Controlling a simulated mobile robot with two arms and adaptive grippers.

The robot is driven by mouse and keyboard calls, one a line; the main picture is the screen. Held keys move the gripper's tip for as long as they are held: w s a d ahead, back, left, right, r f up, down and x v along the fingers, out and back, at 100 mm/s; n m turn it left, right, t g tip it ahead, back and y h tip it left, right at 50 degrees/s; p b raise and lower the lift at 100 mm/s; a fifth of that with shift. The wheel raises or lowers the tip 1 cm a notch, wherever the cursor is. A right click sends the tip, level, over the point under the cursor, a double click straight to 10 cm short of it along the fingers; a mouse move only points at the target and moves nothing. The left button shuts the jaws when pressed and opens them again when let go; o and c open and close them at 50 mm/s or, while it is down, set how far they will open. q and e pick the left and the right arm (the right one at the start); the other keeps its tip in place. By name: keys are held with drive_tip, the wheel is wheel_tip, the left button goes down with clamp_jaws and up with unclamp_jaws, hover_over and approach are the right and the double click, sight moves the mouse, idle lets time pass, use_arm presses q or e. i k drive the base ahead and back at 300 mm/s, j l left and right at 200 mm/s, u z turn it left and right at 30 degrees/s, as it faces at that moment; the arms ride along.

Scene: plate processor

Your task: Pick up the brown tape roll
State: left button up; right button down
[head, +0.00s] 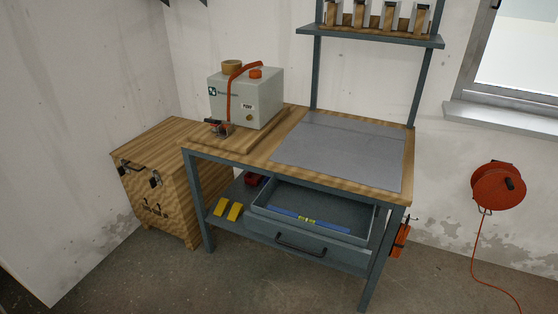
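The brown tape roll (232,67) sits on top of the grey plate processor box (262,100), at its left side. An orange strap or hose runs up the front of the box and passes right beside the roll. The box stands on the wooden top of the workbench (285,142), at its back left. Neither of my grippers is in the head view.
A grey mat (345,150) covers the bench's right part and is clear. An open drawer (310,245) holding a blue level (310,218) hangs below. A wooden crate (160,185) stands left of the bench. A shelf (370,37) is above the back. An orange cable reel (497,186) is on the wall.

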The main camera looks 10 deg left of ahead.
sight(228, 67)
drive_tip(key=i+j, duration=0.1)
drive_tip(key=j, duration=0.2)
drive_tip(key=i+j, duration=0.15)
drive_tip(key=j, duration=0.2)
drive_tip(key=i+j, duration=0.1)
drive_tip(key=j, duration=0.2)
drive_tip(key=i+j+u, duration=0.1)
drive_tip(key=j, duration=0.25)
